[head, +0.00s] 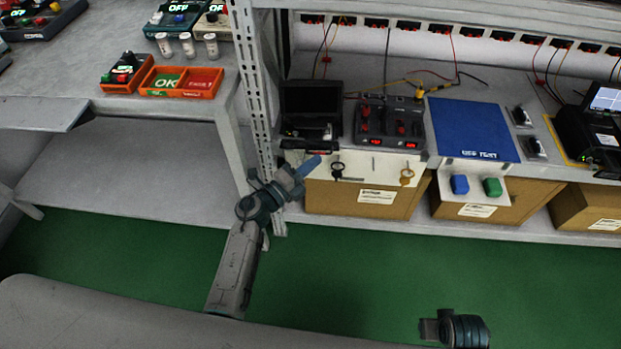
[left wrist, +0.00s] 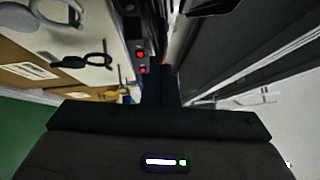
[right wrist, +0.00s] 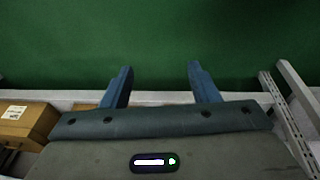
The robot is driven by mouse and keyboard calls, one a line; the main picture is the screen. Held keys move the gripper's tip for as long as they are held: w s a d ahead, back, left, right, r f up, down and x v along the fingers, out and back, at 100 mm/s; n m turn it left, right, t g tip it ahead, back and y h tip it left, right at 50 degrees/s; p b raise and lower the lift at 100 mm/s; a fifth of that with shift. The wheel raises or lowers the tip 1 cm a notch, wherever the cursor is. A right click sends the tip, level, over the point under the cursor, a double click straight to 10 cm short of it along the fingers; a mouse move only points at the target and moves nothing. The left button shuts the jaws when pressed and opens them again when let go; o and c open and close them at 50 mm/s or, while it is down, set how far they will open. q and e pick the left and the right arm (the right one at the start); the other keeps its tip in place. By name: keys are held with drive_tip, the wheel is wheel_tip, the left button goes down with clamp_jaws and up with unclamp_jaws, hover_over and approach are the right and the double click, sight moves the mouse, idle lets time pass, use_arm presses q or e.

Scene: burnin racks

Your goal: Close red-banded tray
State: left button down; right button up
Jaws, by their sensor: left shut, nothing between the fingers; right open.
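I cannot make out a clear red band on any tray. A black unit (head: 311,98) with a raised dark panel stands on the bench, and a black tray-like part (head: 309,146) sticks out at its front edge. My left gripper (head: 311,164) is shut and empty, just below and in front of that part; I cannot tell whether they touch. In the left wrist view its dark fingers (left wrist: 161,88) are together, beside a large dark surface (left wrist: 225,50). My right gripper (right wrist: 160,85) is open and empty over the green floor.
A black device with red lights (head: 388,122) and a blue mat (head: 472,130) lie to the right. Cardboard boxes (head: 340,200) sit below. A metal post (head: 255,80) stands left of the unit. Orange bins (head: 180,82) are on the left table. The green floor (head: 340,270) is clear.

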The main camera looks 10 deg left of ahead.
sight(312, 143)
use_arm(q)
drive_tip(key=w, duration=0.4)
drive_tip(key=w+b, duration=0.1)
drive_tip(key=w, duration=0.1)
drive_tip(key=shift+w+a, duration=0.3)
drive_tip(key=shift+w, duration=0.1)
drive_tip(key=shift+w+r, duration=0.1)
drive_tip(key=shift+w, duration=0.2)
use_arm(e)
drive_tip(key=v, duration=0.3)
drive_tip(key=shift+w+r, duration=0.4)
drive_tip(key=shift+r, duration=0.05)
use_arm(q)
drive_tip(key=shift+a, duration=0.1)
